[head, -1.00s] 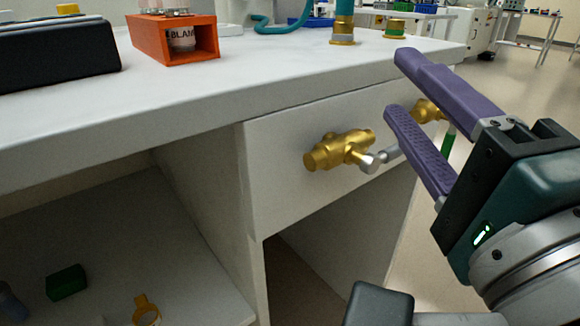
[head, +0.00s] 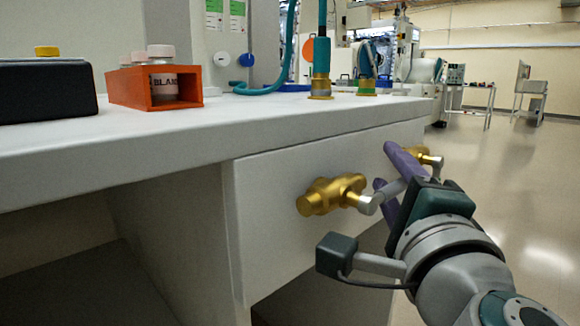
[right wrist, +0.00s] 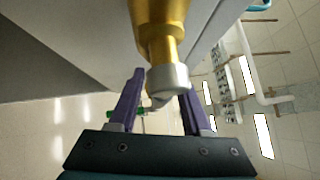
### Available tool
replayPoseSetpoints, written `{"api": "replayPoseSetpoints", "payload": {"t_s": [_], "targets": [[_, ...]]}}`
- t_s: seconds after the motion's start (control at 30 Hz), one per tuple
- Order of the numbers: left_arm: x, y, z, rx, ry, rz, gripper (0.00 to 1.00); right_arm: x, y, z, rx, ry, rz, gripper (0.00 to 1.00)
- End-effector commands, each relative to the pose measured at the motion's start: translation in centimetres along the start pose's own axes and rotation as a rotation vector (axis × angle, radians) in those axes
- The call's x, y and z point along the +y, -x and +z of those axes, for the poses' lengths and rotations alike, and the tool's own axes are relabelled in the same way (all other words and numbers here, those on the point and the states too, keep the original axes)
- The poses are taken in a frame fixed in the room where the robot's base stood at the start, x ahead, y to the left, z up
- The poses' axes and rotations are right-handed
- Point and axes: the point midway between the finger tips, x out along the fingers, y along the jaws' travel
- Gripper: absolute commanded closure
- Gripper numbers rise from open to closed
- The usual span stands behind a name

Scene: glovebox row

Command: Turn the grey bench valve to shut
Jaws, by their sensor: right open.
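The grey bench valve has a brass body (head: 330,195) on the bench's front panel. Its grey lever (head: 388,192) sticks out sideways to the right from a silver hub. My right gripper (head: 386,168) is open at the lever, with its purple fingers apart and the lever appearing between them. In the right wrist view, the silver hub (right wrist: 168,79) hides part of the lever and of the gap between the fingers (right wrist: 163,88). I cannot tell whether a finger touches the lever. A second brass valve (head: 431,159) sits farther right, partly behind the fingers. My left gripper is not in view.
The white bench top (head: 200,140) carries an orange rack (head: 155,90) with bottles, a black box (head: 40,92) and upright teal fittings (head: 320,75). A green part (right wrist: 112,113) shows past the left finger in the right wrist view. Open floor lies to the right.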

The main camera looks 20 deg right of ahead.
Motion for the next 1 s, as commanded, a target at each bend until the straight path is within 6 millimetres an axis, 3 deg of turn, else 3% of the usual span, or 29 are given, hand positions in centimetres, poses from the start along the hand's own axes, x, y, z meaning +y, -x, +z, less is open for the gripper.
{"api": "replayPoseSetpoints", "payload": {"t_s": [0.33, 0.73, 1.0], "targets": [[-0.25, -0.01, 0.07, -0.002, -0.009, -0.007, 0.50, 0.00, -0.47, -0.03, 0.000, 0.000, 0.000, 0.53], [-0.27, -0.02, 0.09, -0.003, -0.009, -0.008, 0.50, 0.00, -0.45, -0.02, 0.000, 0.000, 0.000, 0.98], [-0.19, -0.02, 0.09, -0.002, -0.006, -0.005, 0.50, -0.01, -0.44, -0.02, 0.000, 0.000, 0.000, 1.00]]}}
